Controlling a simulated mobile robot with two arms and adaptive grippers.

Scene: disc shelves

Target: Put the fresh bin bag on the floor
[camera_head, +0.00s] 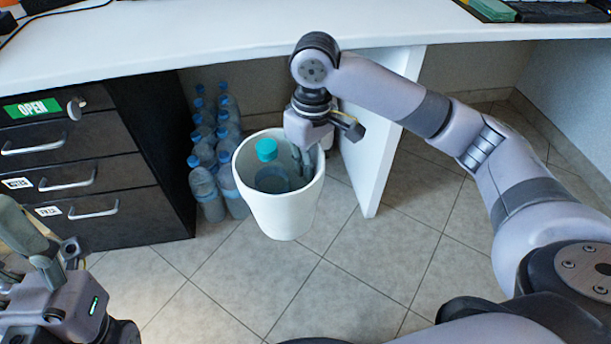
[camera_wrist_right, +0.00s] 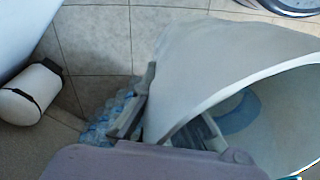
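A white bin (camera_head: 280,215) hangs in the middle of the head view, apparently above the floor. My right gripper (camera_head: 308,160) is shut on the bin's rim, with one finger inside and one outside. The wrist view shows the bin's wall (camera_wrist_right: 200,70) between the fingers (camera_wrist_right: 165,115). My left gripper (camera_head: 45,265) is at the lower left, partly cut off; its opening is unclear. A white roll-like thing with dark bands (camera_wrist_right: 30,95) shows in the right wrist view; I cannot tell whether it is the bin bag.
Several water bottles (camera_head: 210,170) stand on the floor left of the bin. Black drawers (camera_head: 80,165) stand at the left. A white desk (camera_head: 180,40) with a side panel (camera_head: 385,150) is behind. The tiled floor (camera_head: 330,290) in front is clear.

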